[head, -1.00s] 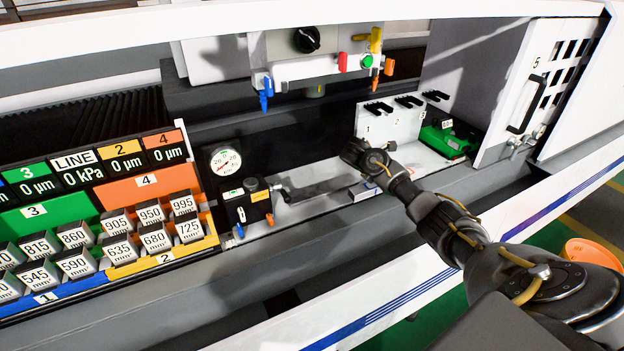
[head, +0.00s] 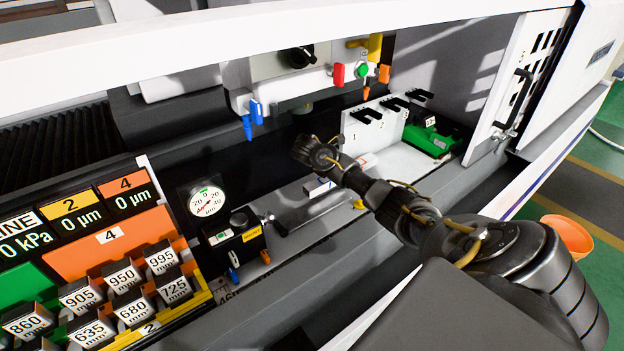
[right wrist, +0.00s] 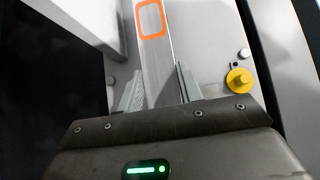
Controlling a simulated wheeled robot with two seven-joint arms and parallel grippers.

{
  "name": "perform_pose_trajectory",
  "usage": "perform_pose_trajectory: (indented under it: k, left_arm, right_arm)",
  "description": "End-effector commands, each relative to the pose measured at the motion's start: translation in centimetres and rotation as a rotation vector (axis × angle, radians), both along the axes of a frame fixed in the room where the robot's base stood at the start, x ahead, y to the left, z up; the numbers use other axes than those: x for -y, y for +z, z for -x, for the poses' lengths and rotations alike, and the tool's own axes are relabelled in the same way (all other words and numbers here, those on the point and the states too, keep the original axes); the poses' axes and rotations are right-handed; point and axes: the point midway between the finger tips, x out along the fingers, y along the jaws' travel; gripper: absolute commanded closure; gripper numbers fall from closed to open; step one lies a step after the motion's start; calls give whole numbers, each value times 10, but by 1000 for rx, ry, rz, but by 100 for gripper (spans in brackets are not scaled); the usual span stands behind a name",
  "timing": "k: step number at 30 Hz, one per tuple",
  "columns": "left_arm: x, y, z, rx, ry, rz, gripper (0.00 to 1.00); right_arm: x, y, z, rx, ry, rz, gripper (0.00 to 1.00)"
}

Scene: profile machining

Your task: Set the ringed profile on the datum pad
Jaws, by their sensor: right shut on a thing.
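In the right wrist view, a grey metal profile (right wrist: 156,60) with an orange ring outline on its top face lies between the two fingers of my right gripper (right wrist: 158,92). The gripper is shut on it. The profile runs away from the hand and leaves the top of the picture. In the head view, the gripper is hidden behind my right wrist, above the machine's pale bed. An orange-red outline shows just beyond the arm, probably the profile's ring. I cannot tell which surface is the datum pad. My left gripper is not in view.
A white rack with black hooks (head: 372,130) and a green device (head: 432,141) stand at right. A yellow knob (right wrist: 238,80) is right of the fingers.

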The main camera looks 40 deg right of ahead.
Motion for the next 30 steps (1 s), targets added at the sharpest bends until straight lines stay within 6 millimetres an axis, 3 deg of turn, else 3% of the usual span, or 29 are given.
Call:
perform_pose_trajectory:
  k: [1, 3, 10, 15, 23, 29, 30]
  left_arm:
    - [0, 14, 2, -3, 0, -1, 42]
    - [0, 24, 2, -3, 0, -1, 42]
    - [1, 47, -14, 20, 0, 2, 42]
    - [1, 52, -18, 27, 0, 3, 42]
    - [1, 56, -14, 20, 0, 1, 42]
    - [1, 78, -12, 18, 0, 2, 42]
    - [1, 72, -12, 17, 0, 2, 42]
  right_arm:
    - [-15, 7, 2, -1, 6, -1, 97]
    - [-35, 7, 7, 0, 6, -2, 97]
    - [-87, 5, 19, 0, 3, -1, 97]
    - [-104, 2, 23, 2, 1, -1, 97]
    - [-113, 3, 25, 1, 2, -1, 97]
    - [-153, 6, 33, 0, 6, -2, 97]
    - [-151, -1, 33, -1, -1, -1, 97]
